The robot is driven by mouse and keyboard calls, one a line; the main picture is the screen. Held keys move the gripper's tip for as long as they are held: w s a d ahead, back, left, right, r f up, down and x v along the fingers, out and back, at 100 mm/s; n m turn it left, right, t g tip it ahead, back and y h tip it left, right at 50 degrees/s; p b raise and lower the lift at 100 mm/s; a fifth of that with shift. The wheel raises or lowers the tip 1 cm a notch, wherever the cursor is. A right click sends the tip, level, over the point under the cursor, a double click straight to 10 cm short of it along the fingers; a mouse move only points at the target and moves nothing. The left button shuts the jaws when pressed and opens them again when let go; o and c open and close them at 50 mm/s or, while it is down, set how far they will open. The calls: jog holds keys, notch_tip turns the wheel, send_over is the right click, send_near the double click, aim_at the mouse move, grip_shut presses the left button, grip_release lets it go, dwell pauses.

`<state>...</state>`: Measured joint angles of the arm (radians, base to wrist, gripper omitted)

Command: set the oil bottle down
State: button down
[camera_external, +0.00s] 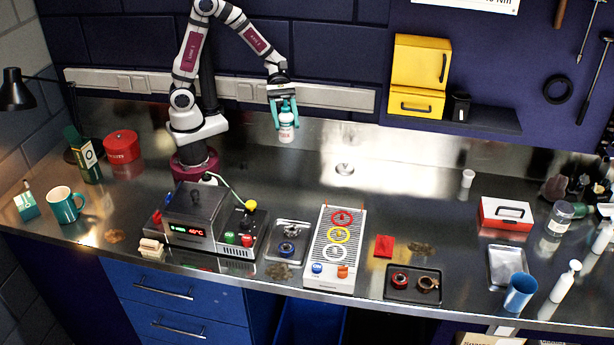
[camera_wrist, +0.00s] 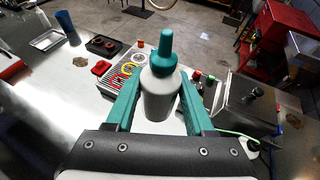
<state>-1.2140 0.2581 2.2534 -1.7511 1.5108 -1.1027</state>
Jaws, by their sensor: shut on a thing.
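My gripper has teal fingers, which are shut around the bottle's sides. In the wrist view the bottle (camera_wrist: 160,88) stands between the two teal fingers (camera_wrist: 157,98), with its teal cap pointing away from the mount. Its base is hidden in that view; in the external view it appears clear of the bench.
A grey ribbed tray with coloured rings (camera_external: 316,260) and a heater box (camera_external: 190,222) stand at the front. The back middle of the bench is mostly clear. A red case (camera_external: 506,226) is at the right.

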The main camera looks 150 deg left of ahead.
jog(key=s+d+f+m+g+h, duration=0.85)
jog(key=s+d+m+g, duration=0.3)
jog(key=m+g, duration=0.4)
jog(key=s+a+m+g+y, duration=0.2)
jog(key=s+m+g+y, duration=0.4)
jog(key=m+g, duration=0.25)
jog(key=a+r+m+y, duration=0.2)
jog(key=a+m+y, duration=0.8)
jog(key=m+y, duration=0.35)
jog(key=w+a+r+m+t+y, duration=0.2)
jog(key=w+r+m+t+y, duration=0.1)
jog(key=w+m+t+y, duration=0.25)
jog(key=w+a+r+m+t+y, duration=0.2)
jog(key=w+r+m+t, duration=0.3)
jog(key=w, duration=0.4)
notch_tip(320, 180, down, 11)
jog(key=shift+m, duration=0.4)
jog(key=shift+s+a+f, duration=1.05)
jog(key=shift+a+f, duration=0.7)
jog(key=shift+f, duration=0.2)
jog(key=shift+s+a+f, duration=1.05)
jog(key=shift+a+f, duration=0.75)
jog(key=shift+f, duration=0.15)
jog(key=shift+s+a+f, duration=1.05)
jog(key=shift+a+f, duration=0.7)
jog(key=shift+f, duration=0.2)
jog(key=shift+f, duration=0.1)
